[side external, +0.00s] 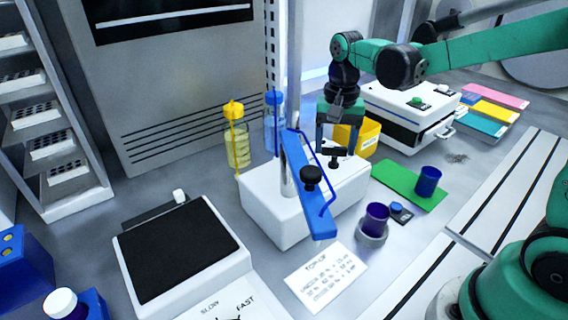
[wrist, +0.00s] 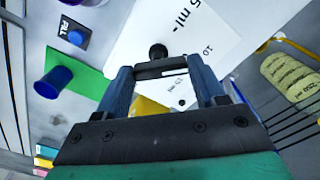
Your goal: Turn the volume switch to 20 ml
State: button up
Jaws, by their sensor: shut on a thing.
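The volume switch (side external: 335,156) is a black lever on top of a white box (side external: 265,205). In the wrist view the switch (wrist: 165,68) is a dark bar with a round black knob beyond it. My gripper (side external: 334,148) points down over the box; in the wrist view my gripper (wrist: 168,72) has its two fingers on either side of the bar, shut on it. Exactly which mark the switch points at I cannot tell.
A yellow-capped bottle (side external: 237,147) and a blue bottle (side external: 273,130) stand behind. A yellow bin (side external: 368,138), a blue cup (side external: 428,182) and a purple cup (side external: 375,219) are to the right.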

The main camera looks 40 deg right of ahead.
aim_at(335, 147)
jog(key=o, duration=1.3)
jog(key=shift+r, duration=0.15)
jog(key=shift+r, duration=2.7)
